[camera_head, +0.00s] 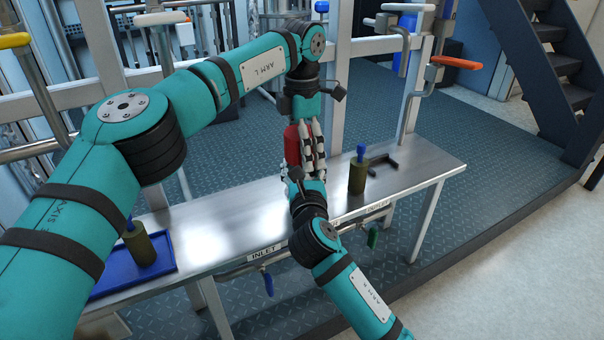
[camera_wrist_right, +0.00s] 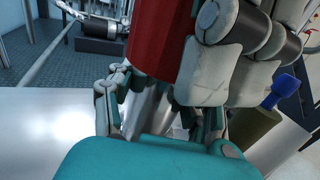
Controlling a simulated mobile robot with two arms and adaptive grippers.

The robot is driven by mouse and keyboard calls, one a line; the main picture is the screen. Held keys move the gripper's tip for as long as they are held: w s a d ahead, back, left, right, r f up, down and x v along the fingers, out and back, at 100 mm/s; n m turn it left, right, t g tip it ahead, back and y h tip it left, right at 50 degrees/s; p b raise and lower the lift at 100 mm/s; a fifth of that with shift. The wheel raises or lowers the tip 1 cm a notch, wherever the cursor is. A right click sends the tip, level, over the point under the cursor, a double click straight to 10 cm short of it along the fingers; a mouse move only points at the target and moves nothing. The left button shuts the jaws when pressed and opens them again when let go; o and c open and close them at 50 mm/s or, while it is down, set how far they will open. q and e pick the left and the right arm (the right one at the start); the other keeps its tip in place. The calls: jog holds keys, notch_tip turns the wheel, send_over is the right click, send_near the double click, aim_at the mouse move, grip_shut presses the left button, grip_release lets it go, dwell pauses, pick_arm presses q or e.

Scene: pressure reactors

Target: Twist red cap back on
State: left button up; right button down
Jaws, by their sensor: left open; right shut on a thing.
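A red cylinder, which I take to be the red cap (camera_head: 292,146), is in the middle of the head view, above the metal bench, between my two grippers. It also shows large at the top of the right wrist view (camera_wrist_right: 160,42). The red cap's lower end is partly covered by fingers.
An olive bottle with a blue top (camera_head: 357,178) stands right on the bench (camera_head: 230,216), near a black bracket (camera_head: 384,162). Another olive bottle (camera_head: 140,248) stands on a blue tray (camera_head: 166,265) at left. Frame posts and pipes rise behind. The bench middle is clear.

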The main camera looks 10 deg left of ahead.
pick_arm(q)
jog(key=shift+r, duration=0.1)
pick_arm(e)
jog(key=shift+f, duration=0.1)
pick_arm(q)
jog(key=shift+r, duration=3.6)
pick_arm(e)
jog(key=shift+c, duration=2.3)
grip_release()
jog(key=v, duration=1.2)
